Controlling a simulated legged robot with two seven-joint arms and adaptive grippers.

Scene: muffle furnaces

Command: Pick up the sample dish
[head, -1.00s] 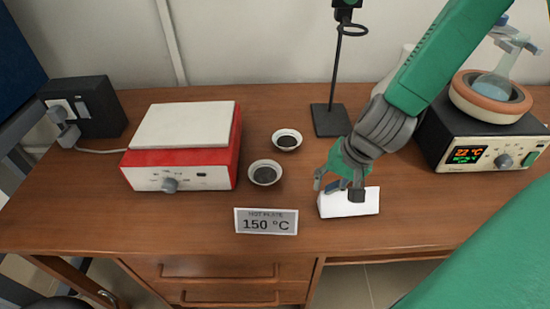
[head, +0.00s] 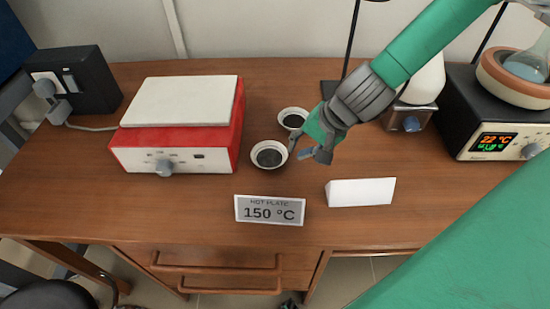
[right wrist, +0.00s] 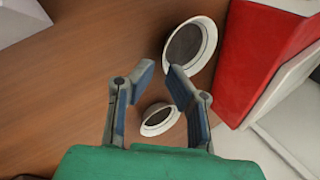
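Two small white dishes with dark contents stand on the wooden desk. The front dish (head: 269,167) is right of the hot plate. The back dish (head: 293,108) is behind it and partly covered by my right gripper. My right gripper (head: 303,156) is empty, close to the right side of the front dish and apart from it. In the right wrist view the fingers (right wrist: 160,72) are open. There the larger dish (right wrist: 209,40) lies past the right fingertip, and the smaller dish (right wrist: 150,130) shows between the fingers. My left gripper is not in view.
A red hot plate (head: 190,145) with a white top stands at left. A "HOT PLATE 150 °C" sign (head: 270,224) and a blank white card (head: 360,192) stand in front. A heating bath (head: 500,130) reading 22 °C and a stand are at right and back.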

